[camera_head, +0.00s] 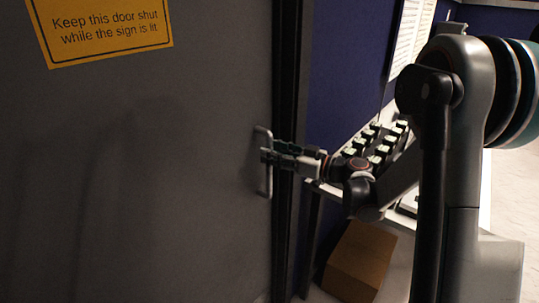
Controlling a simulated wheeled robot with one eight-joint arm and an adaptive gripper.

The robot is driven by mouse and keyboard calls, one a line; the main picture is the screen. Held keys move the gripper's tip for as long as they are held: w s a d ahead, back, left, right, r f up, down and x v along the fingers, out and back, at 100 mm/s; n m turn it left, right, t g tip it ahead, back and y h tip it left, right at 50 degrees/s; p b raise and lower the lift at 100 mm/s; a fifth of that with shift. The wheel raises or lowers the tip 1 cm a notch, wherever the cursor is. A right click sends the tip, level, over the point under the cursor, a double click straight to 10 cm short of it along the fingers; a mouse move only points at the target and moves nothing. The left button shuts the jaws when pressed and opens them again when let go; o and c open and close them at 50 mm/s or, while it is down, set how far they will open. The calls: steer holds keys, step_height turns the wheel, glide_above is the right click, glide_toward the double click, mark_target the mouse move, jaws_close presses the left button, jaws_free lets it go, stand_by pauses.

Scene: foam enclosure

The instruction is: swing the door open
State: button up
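A dark grey door (130,190) fills the left half of the head view and looks shut against its dark frame (287,90). A light metal pull handle (265,182) stands upright near the door's right edge. My gripper (268,155) comes in from the right, with its dark fingers at the upper part of the handle. The fingers overlap the handle in the picture; whether they are closed around it I cannot tell.
A yellow sign (100,30) is on the door. Right of the frame are a blue wall panel (345,70), a white shelf (325,188) with several small dark-and-green items (378,145), and a cardboard box (360,262) below. My arm spans the right side.

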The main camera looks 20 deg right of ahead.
steer(key=shift+w+a, duration=0.5)
steer(key=shift+a, duration=0.05)
steer(key=shift+c, duration=0.6)
jaws_close()
steer(key=shift+w, duration=0.1)
